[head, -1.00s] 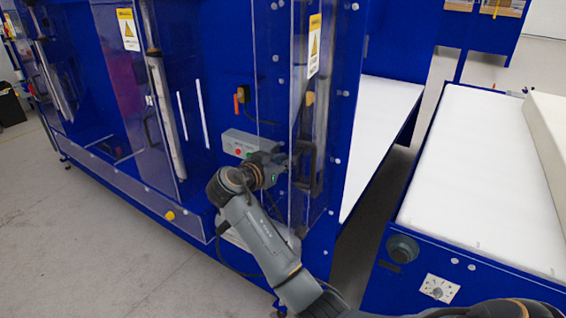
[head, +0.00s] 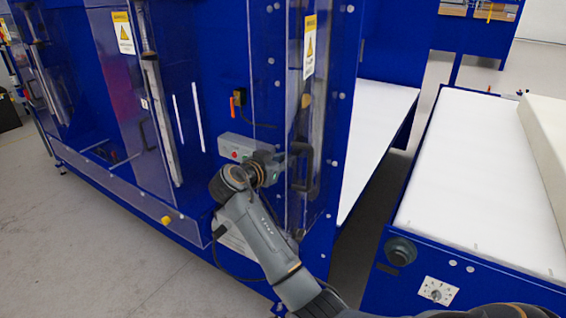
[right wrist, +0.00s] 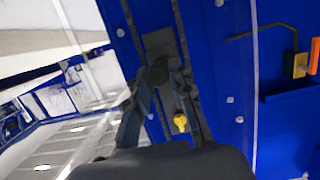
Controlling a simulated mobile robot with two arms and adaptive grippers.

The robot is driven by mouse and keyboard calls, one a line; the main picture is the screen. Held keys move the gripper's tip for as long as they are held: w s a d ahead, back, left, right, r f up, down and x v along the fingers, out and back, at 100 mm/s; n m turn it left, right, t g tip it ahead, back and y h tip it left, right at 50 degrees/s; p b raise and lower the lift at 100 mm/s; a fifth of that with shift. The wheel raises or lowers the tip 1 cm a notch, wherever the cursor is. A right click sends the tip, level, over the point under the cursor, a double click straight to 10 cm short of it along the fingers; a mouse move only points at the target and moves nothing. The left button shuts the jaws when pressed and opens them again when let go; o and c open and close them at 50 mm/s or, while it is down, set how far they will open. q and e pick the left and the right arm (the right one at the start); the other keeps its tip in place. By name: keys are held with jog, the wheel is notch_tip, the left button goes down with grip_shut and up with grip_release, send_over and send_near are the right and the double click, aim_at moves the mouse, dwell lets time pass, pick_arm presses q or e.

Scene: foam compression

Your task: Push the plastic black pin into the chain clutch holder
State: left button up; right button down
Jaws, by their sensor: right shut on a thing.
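In the right wrist view, a dark, round-ended piece that looks like the black pin (right wrist: 158,75) sits between the tips of my right gripper (right wrist: 166,82). The gripper is shut on it. Just beyond is a dark rectangular plate (right wrist: 160,43) on the blue machine, possibly the chain clutch holder. I cannot tell how deep the pin sits in it. In the head view, my right gripper (head: 288,154) is at the clear-covered corner of the machine, beside a black bracket-like handle (head: 306,166). The pin cannot be made out there. My left gripper is not in view.
Clear guard panels (head: 128,80) cover the blue machine (head: 344,120). White conveyor beds (head: 470,170) lie to the right. Open floor (head: 90,250) is at left.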

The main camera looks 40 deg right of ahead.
jog(key=shift+w+d, duration=0.15)
jog(key=shift+d, duration=0.2)
jog(key=c, duration=1.1)
grip_release()
jog(key=shift+a, duration=0.1)
jog(key=shift+s+a, duration=0.4)
jog(key=shift+a, duration=0.5)
jog(key=shift+s+a, duration=0.35)
jog(key=shift+a, duration=0.5)
jog(key=shift+s+a, duration=0.4)
jog(key=shift+a, duration=0.5)
